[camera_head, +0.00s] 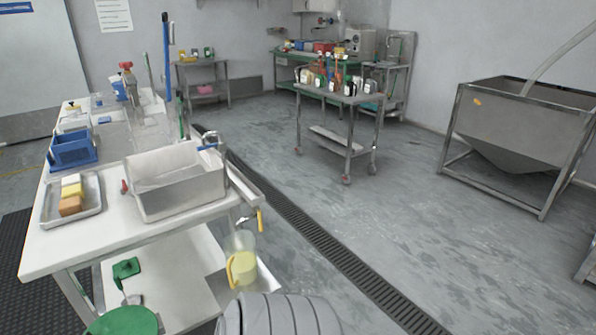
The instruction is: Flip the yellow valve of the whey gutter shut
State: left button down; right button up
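The yellow valve handle (261,219) hangs pointing down at the near end of the narrow metal whey gutter (247,187), in the head view. The gutter runs along the right side of the white table. A clear jug (243,262) with a yellow handle and pale yellow liquid stands below the valve on a low metal shelf. The valve is small in the picture, and I cannot tell whether liquid runs from the outlet. Neither gripper shows.
A steel vat (177,193) stands on the white table (105,235), beside a tray (73,218) with sponges and a blue crate (73,149). A grey ribbed round object (278,316) is at the bottom edge.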

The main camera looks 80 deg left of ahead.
aim_at(260, 221)
jog(key=u, duration=0.4)
jog(key=i, duration=0.95)
jog(key=u, duration=1.55)
jog(key=i, duration=0.65)
jog(key=u, duration=0.65)
